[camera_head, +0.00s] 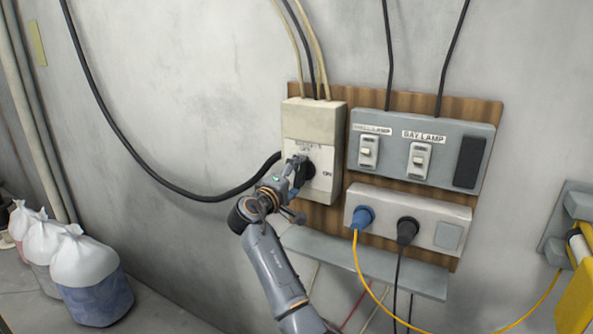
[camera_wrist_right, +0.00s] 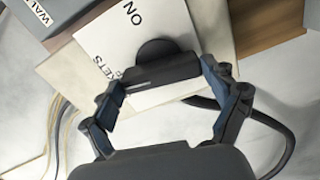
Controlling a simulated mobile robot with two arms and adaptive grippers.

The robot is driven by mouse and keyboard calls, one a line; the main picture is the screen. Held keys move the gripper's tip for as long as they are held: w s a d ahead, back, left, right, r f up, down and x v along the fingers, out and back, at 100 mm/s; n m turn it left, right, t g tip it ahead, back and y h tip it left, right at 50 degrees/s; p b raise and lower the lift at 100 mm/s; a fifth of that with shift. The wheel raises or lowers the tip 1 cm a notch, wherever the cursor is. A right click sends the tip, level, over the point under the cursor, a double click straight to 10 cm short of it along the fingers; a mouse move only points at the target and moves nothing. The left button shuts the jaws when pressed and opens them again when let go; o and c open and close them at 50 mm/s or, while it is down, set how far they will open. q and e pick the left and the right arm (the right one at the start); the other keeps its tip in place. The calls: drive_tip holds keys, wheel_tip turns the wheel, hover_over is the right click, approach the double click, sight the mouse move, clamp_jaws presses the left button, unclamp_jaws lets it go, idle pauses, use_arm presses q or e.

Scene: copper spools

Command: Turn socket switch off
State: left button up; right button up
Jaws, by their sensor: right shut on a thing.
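The socket switch is a cream box (camera_head: 314,121) with a white face plate on a wooden board. The plate has lettering at its top and "ON" at its right. Its black rotary knob (camera_head: 309,172) is partly covered by my right gripper (camera_head: 298,174) in the head view. In the right wrist view, the knob's bar (camera_wrist_right: 160,69) lies between the two blue-padded fingers of my right gripper (camera_wrist_right: 163,92), which is shut on it. "ON" and part of "SOCKETS" show beside the knob. I cannot tell exactly which mark the knob points to. My left gripper is out of view.
A grey lamp switch panel (camera_head: 438,125) adjoins the box on the right. Below it, a socket strip (camera_head: 450,211) holds a blue plug (camera_head: 363,217) and a black plug (camera_head: 407,231). A grey ledge (camera_head: 340,257) juts out underneath. Bags (camera_head: 88,280) stand at left.

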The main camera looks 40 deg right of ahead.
drive_tip(key=shift+n+p, duration=0.5)
drive_tip(key=shift+n, duration=0.4)
drive_tip(key=o, duration=1)
drive_tip(key=shift+c, duration=0.2)
drive_tip(key=shift+a, duration=0.15)
drive_tip(key=v, duration=1.1)
drive_tip(key=shift+a, duration=0.35)
drive_tip(key=shift+s, duration=0.1)
